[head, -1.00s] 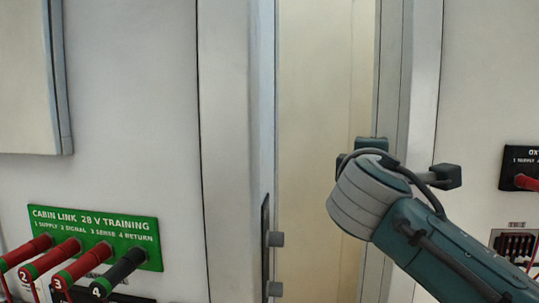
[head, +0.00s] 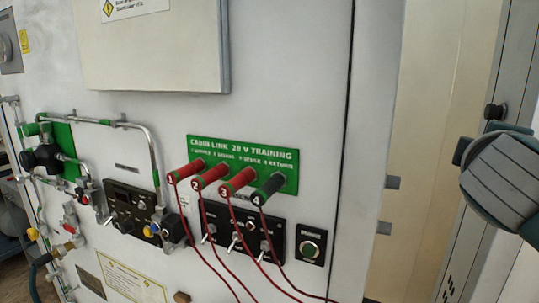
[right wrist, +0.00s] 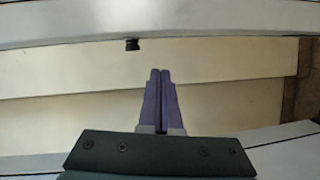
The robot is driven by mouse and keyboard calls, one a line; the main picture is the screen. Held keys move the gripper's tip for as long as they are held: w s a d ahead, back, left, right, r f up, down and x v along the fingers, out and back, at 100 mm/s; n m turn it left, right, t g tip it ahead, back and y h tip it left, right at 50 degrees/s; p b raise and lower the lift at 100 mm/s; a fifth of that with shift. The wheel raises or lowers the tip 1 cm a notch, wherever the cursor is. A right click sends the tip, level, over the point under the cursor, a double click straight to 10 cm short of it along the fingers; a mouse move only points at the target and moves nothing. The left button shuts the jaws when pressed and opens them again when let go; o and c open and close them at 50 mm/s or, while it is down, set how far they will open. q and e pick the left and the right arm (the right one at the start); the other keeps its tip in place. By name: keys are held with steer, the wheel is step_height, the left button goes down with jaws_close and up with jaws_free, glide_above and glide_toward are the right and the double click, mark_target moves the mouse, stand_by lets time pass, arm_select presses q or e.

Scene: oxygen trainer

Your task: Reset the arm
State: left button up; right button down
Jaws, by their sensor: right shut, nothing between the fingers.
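My right arm (head: 503,178) shows at the right edge of the head view, in front of the door frame and the cream recess. Its fingers cannot be made out there. In the right wrist view my right gripper (right wrist: 160,74) is shut, its two purple fingers together with nothing between them. It points toward cream panels (right wrist: 220,85), and no object is at the fingertips. My left gripper is in neither view.
A green cabin link panel (head: 243,158) holds several numbered red and black plugs with trailing red leads. Below it is a black switch panel (head: 222,228). Pipes and valves (head: 45,157) line the left wall. A cream recess (head: 420,130) opens left of my arm.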

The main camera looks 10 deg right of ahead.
steer(key=s+a+f+m+g+y, duration=0.3)
steer(key=s+a+f+y, duration=0.1)
steer(key=s+f, duration=0.5)
steer(key=s+a+f+m+g+y, duration=0.1)
steer(key=s+a+f+g+y, duration=0.35)
steer(key=s, duration=0.45)
steer(key=s+a+f+m+g+y, duration=0.1)
steer(key=s+a+f+m+y, duration=0.15)
steer(key=s+a+f, duration=0.4)
steer(key=w+r+p+v, duration=0.1)
steer(key=w+p+v, duration=0.2)
steer(key=p+v, duration=2)
step_height(320, 180, up, 2)
steer(key=shift+s+r+y, duration=0.1)
steer(key=shift+s+y, duration=0.1)
steer(key=shift+y, duration=0.2)
steer(key=shift+n, duration=0.25)
